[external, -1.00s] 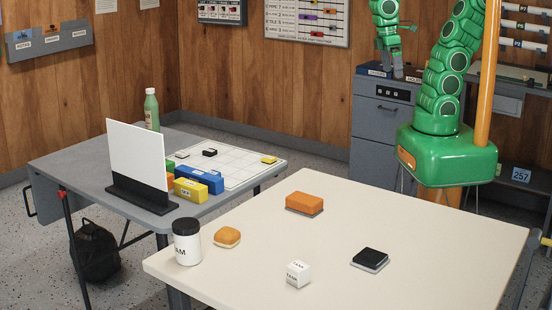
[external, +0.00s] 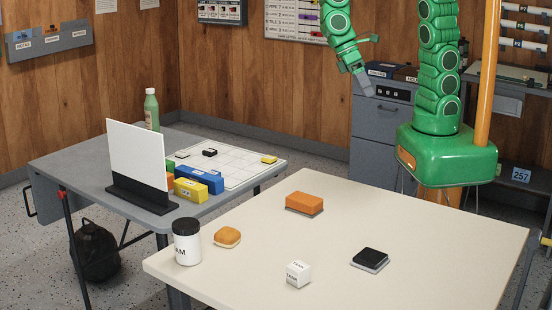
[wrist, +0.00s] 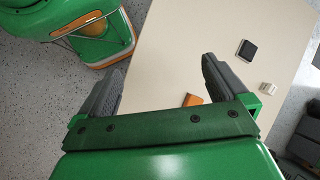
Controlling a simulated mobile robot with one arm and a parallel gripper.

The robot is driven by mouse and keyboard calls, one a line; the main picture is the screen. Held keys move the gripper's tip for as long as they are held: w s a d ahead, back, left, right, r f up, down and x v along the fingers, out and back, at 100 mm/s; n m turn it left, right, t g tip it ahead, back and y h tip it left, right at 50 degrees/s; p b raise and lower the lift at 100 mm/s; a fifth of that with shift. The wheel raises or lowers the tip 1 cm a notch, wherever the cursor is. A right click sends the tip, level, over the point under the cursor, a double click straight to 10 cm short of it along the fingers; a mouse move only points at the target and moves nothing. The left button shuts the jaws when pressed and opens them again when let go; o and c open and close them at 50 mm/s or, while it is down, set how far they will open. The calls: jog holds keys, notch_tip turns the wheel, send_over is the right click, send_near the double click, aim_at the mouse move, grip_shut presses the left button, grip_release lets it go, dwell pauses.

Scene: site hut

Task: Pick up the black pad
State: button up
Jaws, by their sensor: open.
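The black pad (external: 371,257) is a small dark square on a grey base, lying on the cream table at its right front. It also shows in the wrist view (wrist: 247,50), toward the upper right. My gripper (external: 369,62) is in the air beyond the table's far edge, well above and away from the pad.
The cream table (external: 430,225) also holds an orange block (external: 304,203), a tan rounded block (external: 227,237), a white cube (external: 298,273) and a white jar with black lid (external: 187,243). A grey table (external: 70,165) stands left. The table around the pad is clear.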

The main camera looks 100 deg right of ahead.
jog(key=w+a+f+m+g+y, duration=0.25)
jog(key=w+a+f, duration=0.5)
jog(key=a, duration=0.45)
jog(key=w+a+f+m+g+y, duration=0.1)
jog(key=w+a+f+m+y, duration=0.15)
jog(key=w+a+f, duration=0.6)
jog(key=m+y, duration=0.1)
jog(key=m, duration=0.1)
send_near(365, 253)
jog(key=shift+s+a+r+g, duration=0.25)
jog(key=shift+s+g, duration=0.15)
jog(key=shift+g, duration=0.05)
jog(key=shift+a+f+m, duration=0.3)
jog(key=shift+f, duration=0.2)
jog(key=shift+s+a+f, duration=0.1)
jog(key=shift+a+f, duration=0.05)
jog(key=shift+w+f+x, duration=0.1)
jog(key=shift+x, duration=1.75)
jog(key=shift+w+f+x, duration=0.1)
jog(key=shift+w+x, duration=0.05)
jog(key=shift+x, duration=1.7)
jog(key=c, duration=1)
jog(key=shift+r, duration=0.1)
